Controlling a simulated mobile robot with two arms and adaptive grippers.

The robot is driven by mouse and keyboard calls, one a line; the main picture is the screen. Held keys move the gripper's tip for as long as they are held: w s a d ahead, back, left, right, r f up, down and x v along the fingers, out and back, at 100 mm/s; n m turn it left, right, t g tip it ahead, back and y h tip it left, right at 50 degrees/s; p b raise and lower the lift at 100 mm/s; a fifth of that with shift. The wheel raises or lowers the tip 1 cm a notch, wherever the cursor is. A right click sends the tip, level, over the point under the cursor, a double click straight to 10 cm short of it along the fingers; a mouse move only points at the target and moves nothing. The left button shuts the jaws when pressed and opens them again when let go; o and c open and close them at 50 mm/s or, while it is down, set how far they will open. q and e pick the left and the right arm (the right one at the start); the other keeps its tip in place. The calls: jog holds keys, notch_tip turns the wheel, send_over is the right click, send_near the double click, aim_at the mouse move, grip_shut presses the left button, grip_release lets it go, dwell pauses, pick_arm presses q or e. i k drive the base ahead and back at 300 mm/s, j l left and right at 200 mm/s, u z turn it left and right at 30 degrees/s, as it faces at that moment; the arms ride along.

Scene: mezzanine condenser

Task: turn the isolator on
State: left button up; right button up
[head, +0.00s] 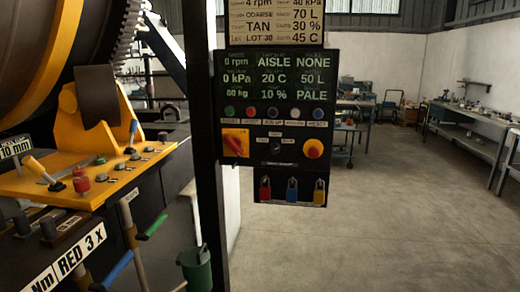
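The isolator (236,143) is a red handle on a yellow square plate at the lower left of a black control panel (290,165), in the head view. The red handle looks slanted, sloping down to the right; its position marking is too small to read. Neither of my grippers shows in the head view, and nothing is touching the isolator.
A round red knob on yellow (313,149) sits right of the isolator. Padlocks in red (265,188), blue (292,190) and yellow (319,192) hang below. A yellow console (90,175) with levers juts out at left. The floor (370,220) at right is clear.

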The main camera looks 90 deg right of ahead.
aim_at(235, 144)
jog(key=z, duration=2.35)
